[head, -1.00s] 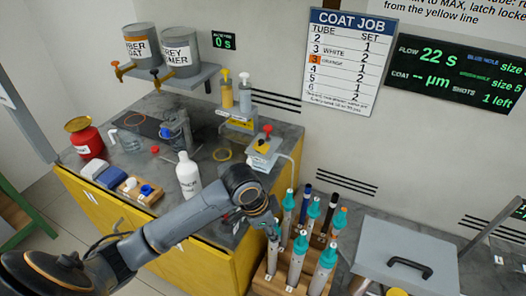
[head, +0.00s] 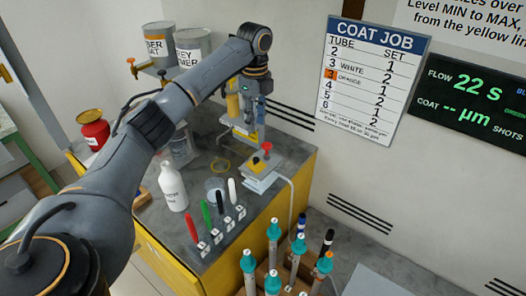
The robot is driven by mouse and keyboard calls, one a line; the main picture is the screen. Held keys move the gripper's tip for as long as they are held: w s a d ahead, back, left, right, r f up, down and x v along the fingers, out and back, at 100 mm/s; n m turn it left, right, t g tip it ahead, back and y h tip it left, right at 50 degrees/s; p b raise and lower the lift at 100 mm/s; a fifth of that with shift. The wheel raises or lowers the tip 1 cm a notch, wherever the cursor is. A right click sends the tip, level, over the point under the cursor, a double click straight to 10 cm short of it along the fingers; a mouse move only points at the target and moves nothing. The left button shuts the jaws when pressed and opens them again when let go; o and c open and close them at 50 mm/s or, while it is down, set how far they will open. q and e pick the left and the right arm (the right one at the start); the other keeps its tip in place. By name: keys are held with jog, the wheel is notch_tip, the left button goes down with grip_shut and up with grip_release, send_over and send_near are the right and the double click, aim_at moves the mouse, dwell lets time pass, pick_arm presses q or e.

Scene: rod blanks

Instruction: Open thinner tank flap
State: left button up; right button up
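No part labelled as the thinner tank can be read. A plain grey surface (head: 378,284) shows at the bottom right edge, cut off by the frame; it may be the grey lid seen earlier with a black handle. My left arm comes in from the left and bends down at the wrist. My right gripper is not in view.
A red can (head: 93,131) and a white bottle (head: 172,187) stand on the grey bench. Colour markers (head: 207,215) stand at its front. A small device with a red knob (head: 266,148) is beside the gripper. Teal-capped tubes (head: 273,255) stand at the lower middle.

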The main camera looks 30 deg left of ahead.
pick_arm(q)
jog(key=p, duration=0.1)
send_over(256, 159)
notch_tip(256, 159, down, 5)
notch_tip(256, 159, down, 7)
jog(key=shift+a+f+p, duration=0.1)
jog(key=shift+f+p, duration=0.05)
jog(key=shift+p, duration=0.45)
jog(key=shift+f, duration=0.35)
jog(key=shift+w+f, duration=0.1)
jog(key=shift+f, duration=0.15)
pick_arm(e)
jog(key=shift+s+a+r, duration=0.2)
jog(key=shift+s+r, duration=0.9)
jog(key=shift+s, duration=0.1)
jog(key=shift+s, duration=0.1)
pick_arm(q)
grip_shut()
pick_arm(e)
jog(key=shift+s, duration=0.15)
